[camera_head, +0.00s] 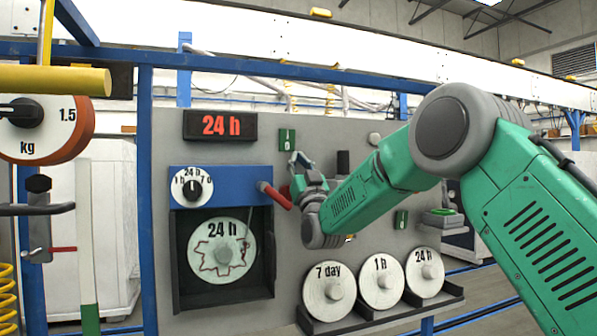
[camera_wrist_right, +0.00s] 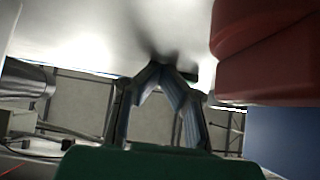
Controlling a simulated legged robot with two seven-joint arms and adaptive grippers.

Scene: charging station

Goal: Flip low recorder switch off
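Two green switch plates show on the grey panel in the head view. One switch (camera_head: 287,139) is right of the red 24 h display; the other switch (camera_head: 401,219) is lower, right of my forearm. I cannot tell which is the low recorder switch. My right gripper (camera_head: 299,158) is just below the upper switch, close to the panel. In the right wrist view the fingertips of the right gripper (camera_wrist_right: 163,68) meet in front of the pale panel, with nothing visible between them. The left gripper is not in view.
A red handle (camera_head: 274,195) sticks out from the blue recorder box (camera_head: 222,184), close left of my right gripper. It looms large in the wrist view (camera_wrist_right: 265,50). Dial discs (camera_head: 329,291) stand on a low shelf below my arm.

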